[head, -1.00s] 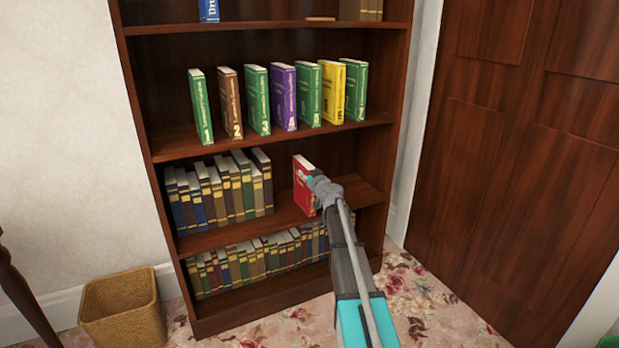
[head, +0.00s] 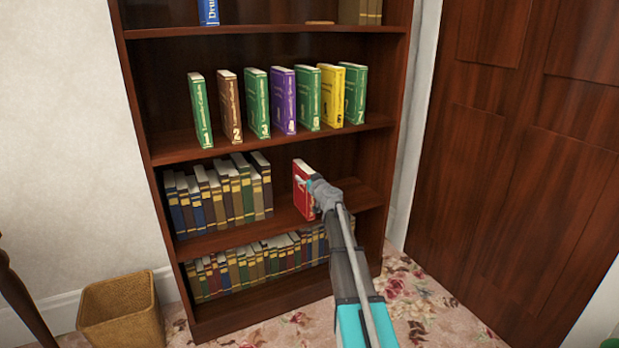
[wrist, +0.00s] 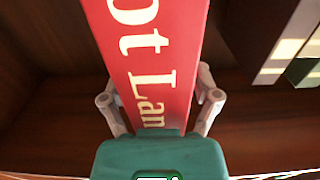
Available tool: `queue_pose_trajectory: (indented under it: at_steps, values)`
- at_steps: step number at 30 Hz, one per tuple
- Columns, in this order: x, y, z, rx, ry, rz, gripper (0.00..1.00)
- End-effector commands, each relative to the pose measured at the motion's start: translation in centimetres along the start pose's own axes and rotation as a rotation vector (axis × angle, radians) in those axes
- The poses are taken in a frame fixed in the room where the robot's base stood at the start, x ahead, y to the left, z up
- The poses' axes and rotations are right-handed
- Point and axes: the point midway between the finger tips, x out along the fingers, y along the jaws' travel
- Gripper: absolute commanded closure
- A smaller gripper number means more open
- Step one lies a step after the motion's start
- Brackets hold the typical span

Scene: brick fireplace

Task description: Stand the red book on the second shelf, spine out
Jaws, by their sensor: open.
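The red book (head: 302,190) stands upright on the second shelf from the bottom (head: 352,190), right of a row of old books, with a gap between. In the head view my gripper (head: 308,182) is at the book's front and hides part of it. In the wrist view the red book's spine (wrist: 150,50) faces the camera, with large cream letters. My gripper (wrist: 159,95) is open, with one finger on each side of the book. I cannot tell whether either finger touches it. The book's lower part is hidden by my gripper.
Dark old books (head: 222,190) fill the left of that shelf. Numbered volumes (head: 282,100) stand on the shelf above, and another row (head: 255,265) on the bottom shelf. The right end of the red book's shelf is free. A wicker basket (head: 122,312) stands at lower left, a door (head: 520,150) at right.

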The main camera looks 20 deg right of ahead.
Motion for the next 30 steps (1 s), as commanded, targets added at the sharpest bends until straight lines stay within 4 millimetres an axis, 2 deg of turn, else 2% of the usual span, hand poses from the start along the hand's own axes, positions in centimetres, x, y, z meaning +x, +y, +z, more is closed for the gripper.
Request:
queue_pose_trajectory:
  at_steps: [6,11,24,30]
  values:
    - [0.0,0.0,-0.3,0.000,0.000,0.000,0.20]
    - [-1.6,-0.1,-0.2,0.000,0.000,0.000,0.20]
    - [-8.5,-0.2,-0.2,0.000,0.000,0.000,0.20]
    - [-10.9,-0.1,-0.2,0.000,0.000,0.000,0.20]
